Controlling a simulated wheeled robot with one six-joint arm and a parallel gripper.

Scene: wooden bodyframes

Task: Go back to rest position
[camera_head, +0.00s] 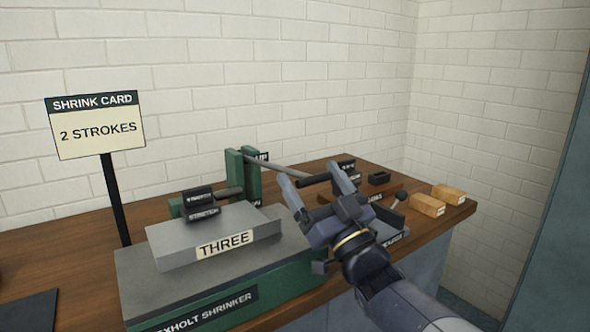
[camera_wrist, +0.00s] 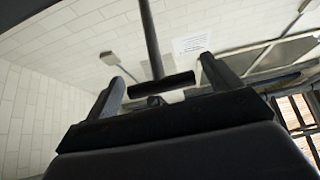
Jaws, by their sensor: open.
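My gripper (camera_head: 318,191) is open in front of the end of a lever (camera_head: 280,168) on the green shrinker machine (camera_head: 208,300). The lever's dark crossbar handle (camera_head: 313,180) lies between or just beyond my fingertips; I cannot tell if it touches them. In the wrist view, the open fingers frame the handle (camera_wrist: 162,84), with a gap visible on each side. The lever runs from a green upright (camera_head: 243,174) toward my gripper. A grey block (camera_head: 175,248) labelled THREE sits on the machine's top.
A sign (camera_head: 95,125) reading "SHRINK CARD, 2 STROKES" stands at the left on a black post. Two tan blocks (camera_head: 427,205) and small dark parts (camera_head: 379,177) sit on the wooden bench (camera_head: 70,250) at right. A brick wall is behind; a blue-grey panel (camera_head: 555,240) is far right.

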